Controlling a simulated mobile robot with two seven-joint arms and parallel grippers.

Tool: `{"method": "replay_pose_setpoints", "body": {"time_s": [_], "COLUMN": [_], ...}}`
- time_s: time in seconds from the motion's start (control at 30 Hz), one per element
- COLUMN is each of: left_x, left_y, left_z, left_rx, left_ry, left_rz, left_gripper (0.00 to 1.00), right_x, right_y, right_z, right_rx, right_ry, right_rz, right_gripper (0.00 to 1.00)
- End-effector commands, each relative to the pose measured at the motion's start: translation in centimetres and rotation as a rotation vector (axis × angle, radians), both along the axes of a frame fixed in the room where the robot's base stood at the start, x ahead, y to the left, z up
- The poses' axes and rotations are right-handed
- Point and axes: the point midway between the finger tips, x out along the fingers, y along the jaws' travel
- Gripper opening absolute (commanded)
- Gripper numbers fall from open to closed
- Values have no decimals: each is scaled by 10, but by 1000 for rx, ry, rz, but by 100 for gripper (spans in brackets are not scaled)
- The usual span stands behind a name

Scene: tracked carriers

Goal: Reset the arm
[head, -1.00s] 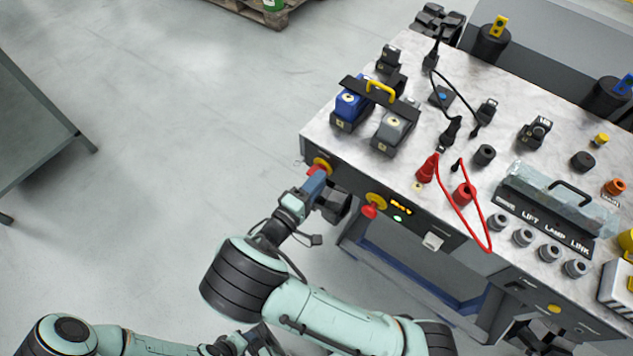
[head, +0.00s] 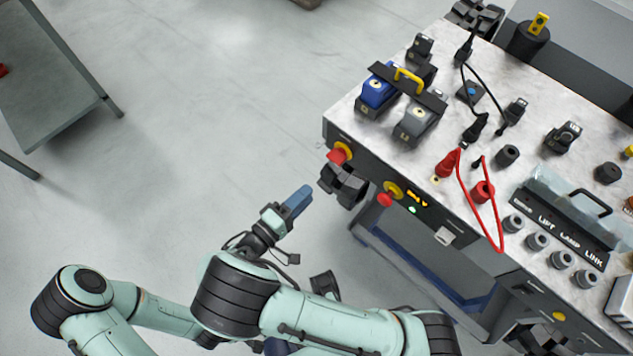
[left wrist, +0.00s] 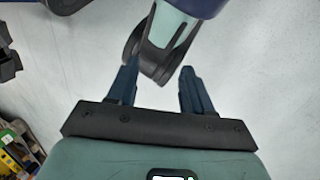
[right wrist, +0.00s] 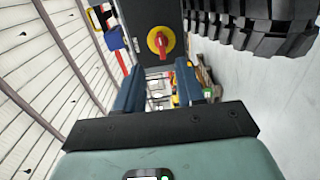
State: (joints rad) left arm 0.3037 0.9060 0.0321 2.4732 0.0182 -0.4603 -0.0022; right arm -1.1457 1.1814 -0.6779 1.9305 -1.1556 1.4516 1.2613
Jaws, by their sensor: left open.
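My right gripper (head: 298,200) is in the head view, off the bench's front left corner and pointing up and right. In the right wrist view its two blue fingers (right wrist: 158,92) are apart with nothing between them. A red knob on a yellow disc (head: 339,154) is on the bench's front face, a short gap beyond the right fingertips; it also shows in the right wrist view (right wrist: 160,42). My left gripper (left wrist: 158,88) is open and empty in the left wrist view, with part of my own arm behind its fingers. I cannot make out its jaws in the head view.
The bench (head: 340,112) holds blue and grey battery-like blocks, black cables, a red lead and a labelled panel. A second red-and-yellow knob (head: 388,194) is on its front. Black tread blocks (head: 343,185) jut near the first knob. A grey table (head: 60,75) stands left, with open floor between.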

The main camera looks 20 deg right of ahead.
Motion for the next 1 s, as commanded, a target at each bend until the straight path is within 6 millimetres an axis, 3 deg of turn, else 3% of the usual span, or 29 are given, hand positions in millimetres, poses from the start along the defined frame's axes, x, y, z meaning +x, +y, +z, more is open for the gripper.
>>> {"method": "replay_pose_setpoints", "body": {"time_s": [0.2,0.77,0.87,1.0], "left_x": [-1,-1,-3,-13], "left_y": [-1,0,-1,-3], "left_z": [1,2,11,46], "left_rx": [-1,-1,-4,-11], "left_ry": [3,2,9,41], "left_rz": [-1,-1,-4,-14], "left_gripper": [50,50,50,50], "right_x": [-6,-6,-5,-4], "right_y": [13,13,13,13], "right_z": [0,1,13,55], "right_rx": [-1,0,0,0], "right_ry": [2,1,-3,-16], "right_rz": [0,-1,-1,-1], "right_gripper": [38,38,38,38]}}
